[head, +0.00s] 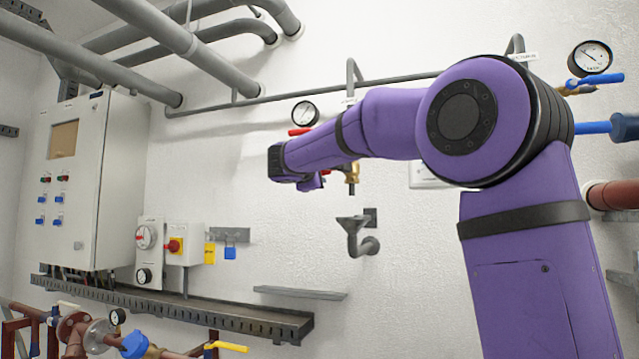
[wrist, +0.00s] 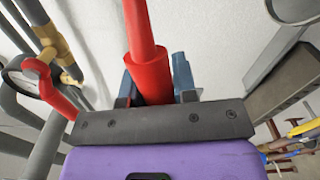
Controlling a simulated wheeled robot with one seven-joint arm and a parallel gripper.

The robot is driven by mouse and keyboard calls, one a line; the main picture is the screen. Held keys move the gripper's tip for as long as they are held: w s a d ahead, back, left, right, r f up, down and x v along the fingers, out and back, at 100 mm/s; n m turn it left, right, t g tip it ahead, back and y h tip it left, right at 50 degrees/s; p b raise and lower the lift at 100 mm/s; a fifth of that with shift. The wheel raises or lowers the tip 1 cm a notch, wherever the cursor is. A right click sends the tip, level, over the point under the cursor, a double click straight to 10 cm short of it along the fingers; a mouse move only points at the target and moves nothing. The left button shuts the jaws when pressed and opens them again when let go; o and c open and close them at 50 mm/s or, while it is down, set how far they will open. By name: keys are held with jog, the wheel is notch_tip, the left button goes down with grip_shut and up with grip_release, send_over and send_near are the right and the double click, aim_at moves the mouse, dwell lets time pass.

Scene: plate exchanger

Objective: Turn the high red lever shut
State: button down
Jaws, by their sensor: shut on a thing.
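A thick red lever handle (wrist: 150,75) with a thinner red rod above it runs down between the fingers of my gripper (wrist: 157,88) in the wrist view. The grey-blue fingers are closed on its two sides. In the head view my gripper (head: 310,181) is at the end of the purple arm, near the wall, and its fingertips are mostly hidden. A red lever end (head: 299,131) shows above the arm, under a round gauge. A second red bent part (wrist: 52,92) shows at left in the wrist view.
A round gauge (head: 305,113) and a brass valve fitting (head: 352,176) are close to my gripper on the wall. A dark funnel drain (head: 355,224) is below. A grey control cabinet (head: 75,180) stands at left.

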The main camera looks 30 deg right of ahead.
jog(key=shift+r+m, duration=0.85)
jog(key=shift+m, duration=0.25)
jog(key=c, duration=0.9)
grip_release()
jog(key=shift+r, duration=0.1)
jog(key=shift+a, duration=0.15)
jog(key=v, duration=1)
jog(key=shift+s+a, duration=0.2)
jog(key=shift+s, duration=0.05)
